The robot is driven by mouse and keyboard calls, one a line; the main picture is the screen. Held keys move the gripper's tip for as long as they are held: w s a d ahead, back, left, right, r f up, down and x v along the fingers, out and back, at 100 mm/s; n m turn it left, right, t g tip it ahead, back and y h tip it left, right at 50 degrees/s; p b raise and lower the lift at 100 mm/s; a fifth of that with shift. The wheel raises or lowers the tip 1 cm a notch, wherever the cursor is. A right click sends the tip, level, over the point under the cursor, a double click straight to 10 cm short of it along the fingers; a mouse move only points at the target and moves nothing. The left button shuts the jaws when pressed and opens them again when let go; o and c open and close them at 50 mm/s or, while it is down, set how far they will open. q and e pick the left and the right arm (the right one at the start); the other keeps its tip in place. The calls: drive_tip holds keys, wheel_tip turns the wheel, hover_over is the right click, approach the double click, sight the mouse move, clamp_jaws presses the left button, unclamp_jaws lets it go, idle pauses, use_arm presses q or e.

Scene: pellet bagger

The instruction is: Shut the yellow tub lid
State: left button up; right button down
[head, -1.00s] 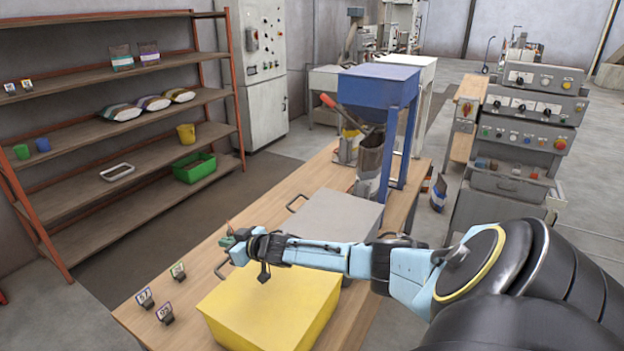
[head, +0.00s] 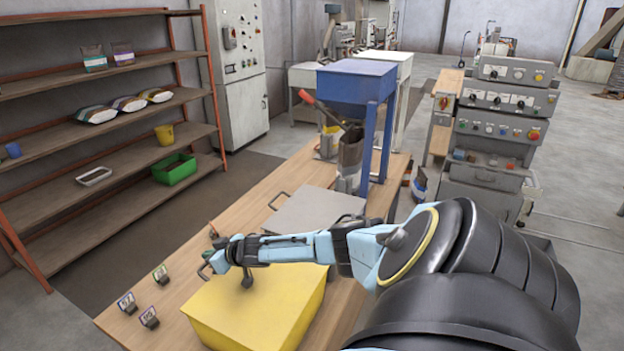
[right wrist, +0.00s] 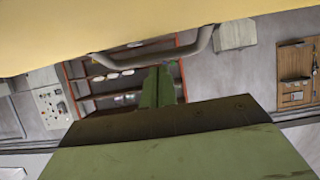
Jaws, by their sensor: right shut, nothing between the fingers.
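The yellow tub (head: 265,312) stands at the near end of the wooden bench in the head view. Its lid lies flat across the top, with no gap that I can see. A grey bar handle (head: 204,268) sticks out at its left edge. In the right wrist view the lid (right wrist: 150,20) fills the top and the handle (right wrist: 150,53) crosses near the fingers. My right gripper (head: 214,243) is shut and empty, beside the handle at the lid's far left edge. Its green fingers show in the right wrist view (right wrist: 158,88); whether they touch the handle is unclear.
A grey tub (head: 310,212) with a handle stands just behind the yellow one. Small tag holders (head: 149,317) stand on the bench at the left. A blue hopper (head: 355,82) rises farther back. A shelf rack (head: 110,130) stands to the left across a floor gap.

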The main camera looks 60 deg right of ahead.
drive_tip(key=r+p, duration=0.3)
drive_tip(key=r, duration=0.1)
drive_tip(key=shift+w+p, duration=0.3)
drive_tip(key=shift+p, duration=0.05)
drive_tip(key=s+r+p, duration=0.1)
drive_tip(key=s+r, duration=0.4)
drive_tip(key=r, duration=0.3)
drive_tip(key=shift+s, duration=0.25)
drive_tip(key=shift+a, duration=0.1)
